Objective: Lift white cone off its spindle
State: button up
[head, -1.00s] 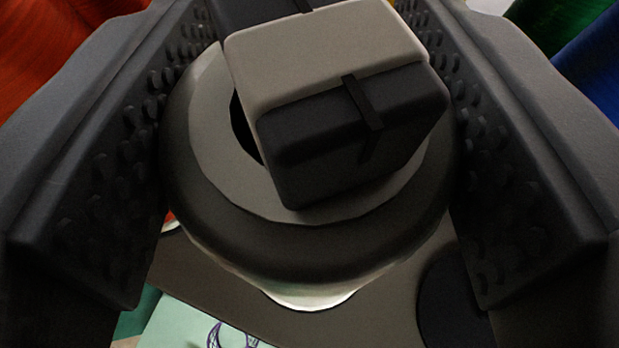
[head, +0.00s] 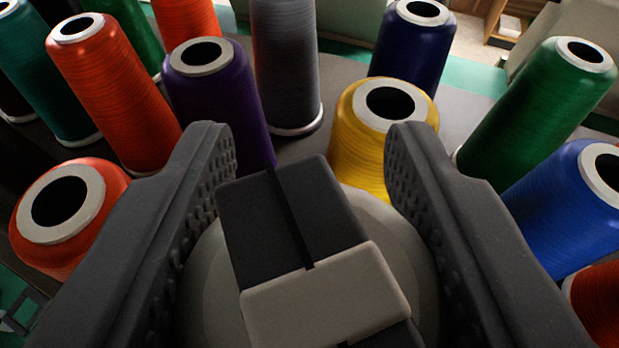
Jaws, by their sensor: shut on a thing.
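My gripper (head: 308,140) reaches forward with one dark, ridged jaw on each side. It is shut on the white cone (head: 210,285), a pale rounded form low between the jaws. A dark and beige block (head: 290,230) covers the middle of the cone, so its top opening is hidden. I cannot tell what the block is. The cone's lower end and its spindle are not visible, so I cannot tell whether they touch.
A yellow cone (head: 365,150) stands close behind the jaws, near the right fingertip. A purple cone (head: 222,100) stands behind the left one. Orange cones (head: 110,90) crowd the left; green (head: 535,110) and blue (head: 565,195) cones crowd the right.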

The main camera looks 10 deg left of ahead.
jog(key=shift+r, duration=2.9)
jog(key=shift+r, duration=0.1)
notch_tip(320, 180, up, 4)
jog(key=p, duration=0.4)
